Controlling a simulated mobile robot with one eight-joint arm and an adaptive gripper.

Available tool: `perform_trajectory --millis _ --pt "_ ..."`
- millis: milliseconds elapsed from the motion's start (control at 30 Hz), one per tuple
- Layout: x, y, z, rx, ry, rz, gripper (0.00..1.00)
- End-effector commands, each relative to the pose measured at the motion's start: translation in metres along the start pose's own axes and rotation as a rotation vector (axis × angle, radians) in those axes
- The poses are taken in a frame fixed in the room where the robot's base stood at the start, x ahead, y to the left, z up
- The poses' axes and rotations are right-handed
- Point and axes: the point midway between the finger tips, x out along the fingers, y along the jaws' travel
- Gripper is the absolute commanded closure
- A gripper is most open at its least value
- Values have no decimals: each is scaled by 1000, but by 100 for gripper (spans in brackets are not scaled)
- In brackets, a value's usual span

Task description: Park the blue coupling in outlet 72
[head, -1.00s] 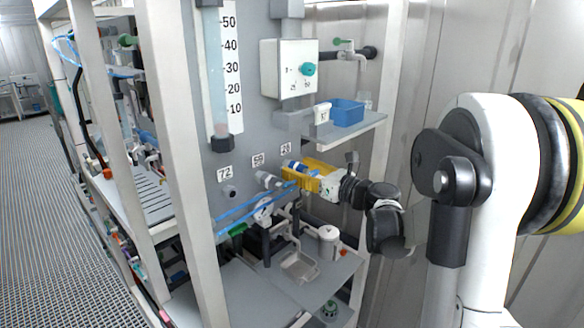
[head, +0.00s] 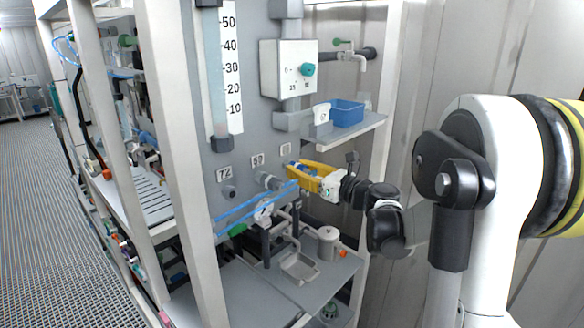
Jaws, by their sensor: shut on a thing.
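My gripper (head: 300,172) has yellow fingers and reaches in from the right to the grey panel. It is shut on the blue coupling (head: 295,164), at the rightmost of three numbered outlets. The fingers hide most of the coupling, and I cannot tell whether it still sits on that outlet. Outlet 72 (head: 229,192) is a short dark stub at the left of the panel, under its label "72" (head: 223,174). Nothing is on it. It is well to the left of my gripper.
A grey fitting (head: 267,181) sits at the middle outlet, between my gripper and outlet 72. Blue hoses (head: 250,207) cross below the outlets. A shelf (head: 362,133) with a blue bin (head: 346,113) is above my gripper. A pale frame post (head: 180,150) stands left of the panel.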

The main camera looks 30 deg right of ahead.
Motion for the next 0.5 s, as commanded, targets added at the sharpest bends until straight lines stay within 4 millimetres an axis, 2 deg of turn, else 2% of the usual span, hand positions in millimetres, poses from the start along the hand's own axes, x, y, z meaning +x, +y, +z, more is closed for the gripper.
perform_trajectory --millis 200,500 --pt "-1 0 0 1 -1 0 100" --pt "-13 0 0 0 -1 -1 100"
